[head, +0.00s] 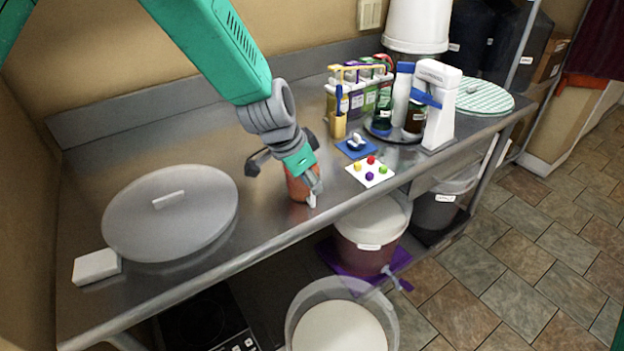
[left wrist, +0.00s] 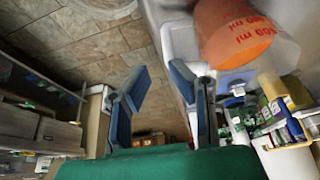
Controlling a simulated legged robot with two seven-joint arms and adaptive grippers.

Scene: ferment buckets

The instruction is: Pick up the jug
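The jug (head: 297,188) is orange-red and stands on the steel worktop near its front edge, partly hidden behind my left gripper (head: 314,184). In the left wrist view the orange jug (left wrist: 240,35) is at the upper right, with red millilitre marks on it. There my left gripper (left wrist: 162,72) has its two fingers apart, with only floor and background showing between them. The jug lies to the right of the fingers, not between them. Whether a finger touches it, I cannot tell. My right gripper is not in view.
A large round lid (head: 205,215) and a white block (head: 96,267) lie left on the worktop. A white card with coloured balls (head: 370,171), a blue pad (head: 352,150) and bottles on a tray stand to the right. Buckets (head: 372,240) sit below the front edge.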

